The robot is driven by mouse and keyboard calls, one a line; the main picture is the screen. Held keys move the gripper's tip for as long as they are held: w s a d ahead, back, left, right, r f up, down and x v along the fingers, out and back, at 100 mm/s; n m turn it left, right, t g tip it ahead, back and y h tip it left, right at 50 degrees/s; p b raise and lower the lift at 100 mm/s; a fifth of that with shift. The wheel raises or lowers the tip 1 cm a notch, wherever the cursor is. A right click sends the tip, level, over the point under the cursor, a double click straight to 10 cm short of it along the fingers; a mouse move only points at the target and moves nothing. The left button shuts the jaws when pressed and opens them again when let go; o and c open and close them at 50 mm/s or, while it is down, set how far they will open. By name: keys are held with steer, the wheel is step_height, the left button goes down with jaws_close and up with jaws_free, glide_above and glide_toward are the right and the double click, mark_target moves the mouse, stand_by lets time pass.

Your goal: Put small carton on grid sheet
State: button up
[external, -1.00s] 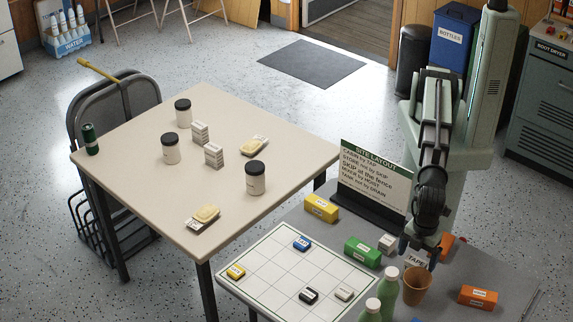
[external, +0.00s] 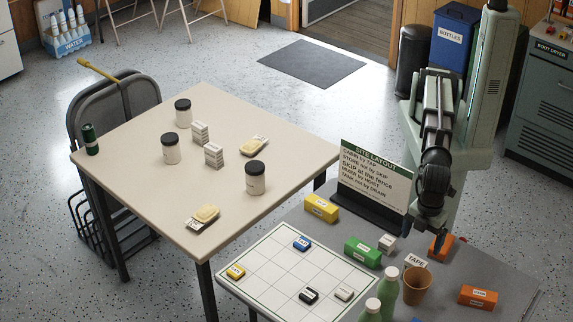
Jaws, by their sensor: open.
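The grid sheet (external: 262,262), white with a dark border, lies on the grey table and carries several small labelled blocks. A small white box (external: 387,244), which looks like the small carton, stands on the grey table beyond the sheet's right corner, beside a green block (external: 362,252). My gripper (external: 425,230) is open, above the grey table to the right of the white box and apart from it. Its fingertips are small and dark here, and it appears empty. An orange block (external: 440,247) is partly hidden close by it.
A sign (external: 376,180) stands behind the white box, with a yellow block (external: 321,208) to its left. A brown cup (external: 416,286), a TAPE label (external: 415,261), green bottles (external: 388,290) and another orange block (external: 478,297) crowd the right. The beige table (external: 250,130) holds jars and striped white cartons (external: 213,154).

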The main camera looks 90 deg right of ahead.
mark_target(416, 261)
steer(key=shift+f, duration=6.15)
steer(key=shift+c, duration=0.4)
steer(key=c, duration=1)
steer(key=shift+c, duration=0.2)
steer(key=shift+r, duration=0.15)
step_height(416, 261, up, 18)
